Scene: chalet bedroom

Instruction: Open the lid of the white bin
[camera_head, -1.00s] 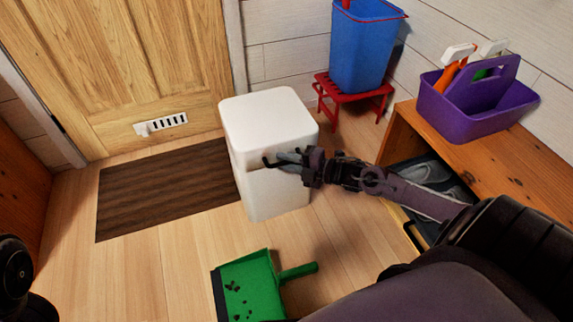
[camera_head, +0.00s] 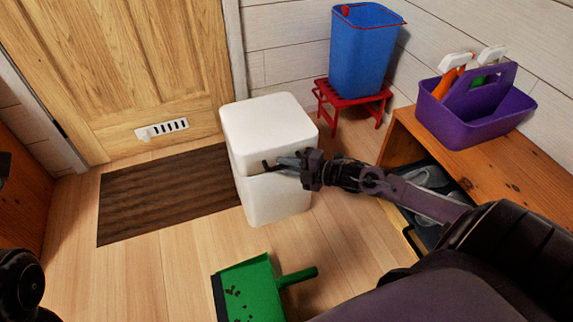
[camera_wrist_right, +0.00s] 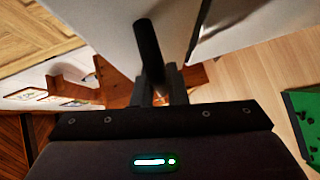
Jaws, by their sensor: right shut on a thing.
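The white bin (camera_head: 277,203) stands upright on the wooden floor. Its pale lid (camera_head: 267,118) sits over the body, with a seam below its front edge. My right gripper (camera_head: 287,164) is at the upper front of the bin, shut on a dark handle. In the right wrist view the dark bar-like handle (camera_wrist_right: 147,45) stands between the fingertips (camera_wrist_right: 158,88), beside the white panels, with a dark gap between them. The fingers hide part of the handle. My left gripper is not clearly seen; only a dark part of my left arm shows at the lower left.
A blue bucket (camera_head: 362,58) stands on a red stool (camera_head: 350,98) behind the bin. A purple caddy (camera_head: 470,115) sits on a wooden bench (camera_head: 550,155) at right. A green dustpan (camera_head: 252,290) lies on the floor in front. A brown mat (camera_head: 165,195) lies left, before the door.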

